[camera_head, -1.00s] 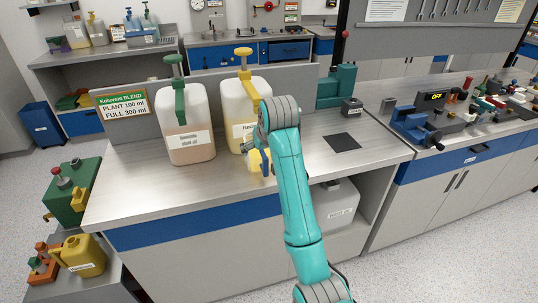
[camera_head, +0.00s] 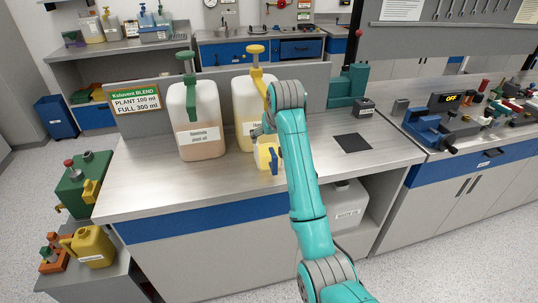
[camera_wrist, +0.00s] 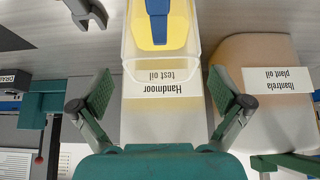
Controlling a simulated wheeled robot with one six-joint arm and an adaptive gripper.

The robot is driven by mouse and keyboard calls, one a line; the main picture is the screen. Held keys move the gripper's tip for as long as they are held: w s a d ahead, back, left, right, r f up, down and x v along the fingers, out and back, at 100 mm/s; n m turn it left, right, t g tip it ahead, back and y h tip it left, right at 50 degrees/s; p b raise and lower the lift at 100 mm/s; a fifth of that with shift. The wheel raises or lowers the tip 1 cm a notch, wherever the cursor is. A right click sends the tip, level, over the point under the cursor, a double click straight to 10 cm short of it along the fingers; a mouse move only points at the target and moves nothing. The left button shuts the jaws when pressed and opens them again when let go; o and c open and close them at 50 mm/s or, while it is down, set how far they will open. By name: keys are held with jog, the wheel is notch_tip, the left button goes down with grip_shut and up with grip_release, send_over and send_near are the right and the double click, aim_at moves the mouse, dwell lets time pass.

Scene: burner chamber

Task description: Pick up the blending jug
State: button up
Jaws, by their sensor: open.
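The blending jug (camera_head: 264,152), a small pale yellow vessel with a blue handle (camera_head: 274,160), stands on the bench in front of the test oil canister (camera_head: 241,115). My arm partly covers it in the head view. In the wrist view the jug (camera_wrist: 137,30) shows at the top middle, with its blue handle (camera_wrist: 157,20) facing me and the canister's "Handmoor test oil" label (camera_wrist: 160,105) behind. My gripper (camera_wrist: 160,88) is open, one finger at each side of the picture. No finger visibly touches the jug. In the head view my wrist mostly hides the gripper.
The plant oil canister (camera_head: 197,120), with a green pump, stands left of the test oil canister. A green device (camera_head: 347,88) and a dark square pad (camera_head: 353,142) are to the right. The front of the bench is clear. A blend sign (camera_head: 135,98) stands at the back left.

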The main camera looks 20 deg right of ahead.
aim_at(269, 140)
jog(key=shift+x, duration=1.8)
jog(key=c, duration=1.4)
jog(key=shift+c, duration=1.1)
jog(key=shift+r, duration=0.1)
